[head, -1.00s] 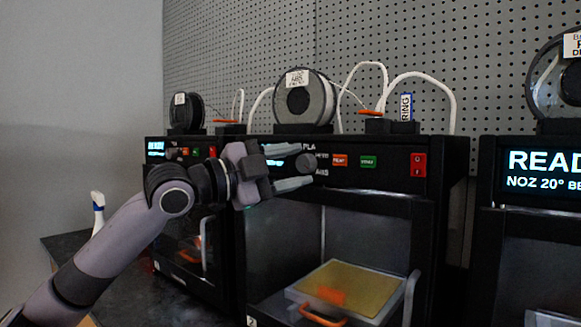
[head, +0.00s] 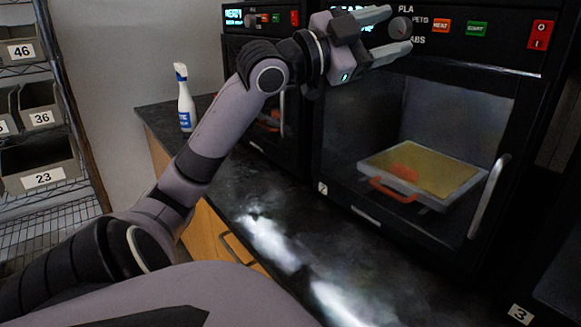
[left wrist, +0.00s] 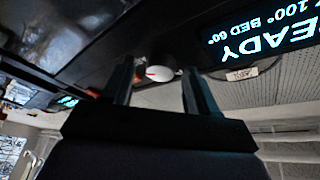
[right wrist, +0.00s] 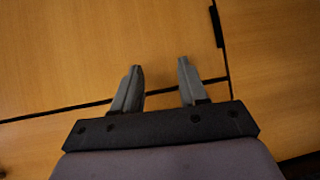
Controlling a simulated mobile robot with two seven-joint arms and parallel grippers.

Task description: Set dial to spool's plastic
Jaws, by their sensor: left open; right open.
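The dial (head: 400,28) is a round dark knob on the front panel of the printer (head: 452,66), with labels PLA, PETG and ABS beside it. It also shows in the left wrist view as a pale round knob (left wrist: 160,73) with a red mark, beyond my fingers. My left gripper (head: 399,30) is open, its fingers above and below the dial; I cannot tell whether they touch it. Which label the dial points at is unclear. The spool is out of the head view now; earlier its label appears to read ABS. My right gripper (right wrist: 160,76) is open and empty before wooden panels.
Right of the dial are an orange HEAT button (head: 441,26), a green START button (head: 477,29) and a red switch (head: 541,35). A spray bottle (head: 185,100) stands on the dark counter (head: 250,185). A bin shelf (head: 45,130) is at left.

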